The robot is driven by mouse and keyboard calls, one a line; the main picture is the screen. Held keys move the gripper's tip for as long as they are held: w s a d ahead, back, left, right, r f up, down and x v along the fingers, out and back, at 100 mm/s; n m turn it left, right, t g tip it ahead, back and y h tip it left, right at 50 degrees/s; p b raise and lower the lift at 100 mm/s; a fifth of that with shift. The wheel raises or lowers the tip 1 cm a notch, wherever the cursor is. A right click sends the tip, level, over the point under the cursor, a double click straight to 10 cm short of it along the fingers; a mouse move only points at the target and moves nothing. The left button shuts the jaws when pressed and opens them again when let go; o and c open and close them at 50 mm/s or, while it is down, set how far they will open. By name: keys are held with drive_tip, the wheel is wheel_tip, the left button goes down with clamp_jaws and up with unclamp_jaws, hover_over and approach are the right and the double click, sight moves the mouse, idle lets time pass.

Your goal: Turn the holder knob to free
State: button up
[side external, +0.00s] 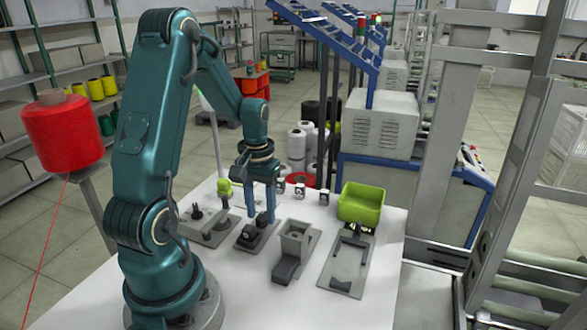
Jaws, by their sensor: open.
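My gripper (259,215) points straight down with its two blue fingers apart. It is over a small dark fixture (247,237) on a grey base plate on the white table. The fingertips are right at the dark parts of this fixture; I cannot tell whether they touch. A holder knob cannot be told apart for certain at this size, and the fingers partly hide the fixture. The way the knob is turned cannot be read.
Left of the gripper is a plate with black posts (197,213) and a lime-green piece (224,187). To the right stand a grey box with a chute (294,240) and a green bin (361,204) on a stand. The table's (345,312) front right is clear.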

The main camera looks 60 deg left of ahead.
drive_tip(key=shift+f, duration=0.15)
clamp_jaws()
drive_tip(key=m, duration=0.5)
drive_tip(key=shift+m, duration=0.4)
drive_tip(key=m, duration=0.5)
drive_tip(key=shift+m, duration=0.7)
unclamp_jaws()
